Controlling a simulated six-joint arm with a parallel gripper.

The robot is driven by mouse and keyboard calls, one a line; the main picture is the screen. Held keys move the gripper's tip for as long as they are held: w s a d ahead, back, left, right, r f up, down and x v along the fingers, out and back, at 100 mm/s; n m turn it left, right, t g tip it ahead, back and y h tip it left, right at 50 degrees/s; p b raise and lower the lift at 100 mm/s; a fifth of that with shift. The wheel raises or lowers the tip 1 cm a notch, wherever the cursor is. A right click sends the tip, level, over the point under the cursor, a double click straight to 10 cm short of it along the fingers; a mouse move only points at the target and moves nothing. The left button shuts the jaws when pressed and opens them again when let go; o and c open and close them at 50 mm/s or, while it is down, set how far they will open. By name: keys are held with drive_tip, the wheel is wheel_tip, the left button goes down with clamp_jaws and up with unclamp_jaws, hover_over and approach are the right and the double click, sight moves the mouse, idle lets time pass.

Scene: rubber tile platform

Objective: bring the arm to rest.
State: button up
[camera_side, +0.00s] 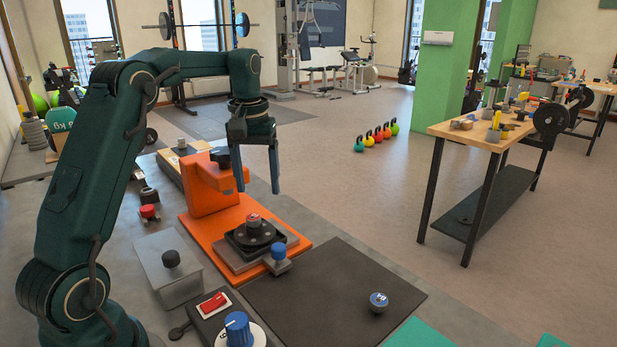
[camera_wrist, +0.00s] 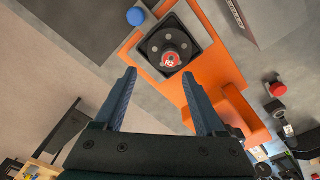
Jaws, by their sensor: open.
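My dark green arm reaches over from the left in the side view. A red-topped weight marked with a number (camera_side: 254,220) sits in the black round holder (camera_side: 240,244) on the orange base. It also shows in the wrist view (camera_wrist: 171,61), beyond the fingertips. My gripper is apart from it.
A blue knob on a small block (camera_side: 279,254) stands beside the holder. A blue-topped piece (camera_side: 378,300) sits on the dark mat (camera_side: 330,310). A grey box with a black knob (camera_side: 170,268), a red switch (camera_side: 213,303) and a blue dial (camera_side: 238,328) stand front left.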

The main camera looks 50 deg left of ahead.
drive_tip(key=s+d+r+m+t, duration=0.2)
drive_tip(key=s+d+r, duration=0.2)
drive_tip(key=d, duration=0.2)
drive_tip(key=s+d+r+m+t, duration=0.1)
drive_tip(key=s+d+r+m, duration=0.1)
drive_tip(key=s+d+r, duration=0.35)
drive_tip(key=s+d+f+m+t, duration=0.2)
drive_tip(key=s+d+f+m, duration=0.2)
drive_tip(key=f, duration=0.5)
drive_tip(key=s+d, duration=0.1)
drive_tip(key=s, duration=0.1)
drive_tip(key=shift+s+d, duration=0.35)
drive_tip(key=shift+s, duration=0.05)
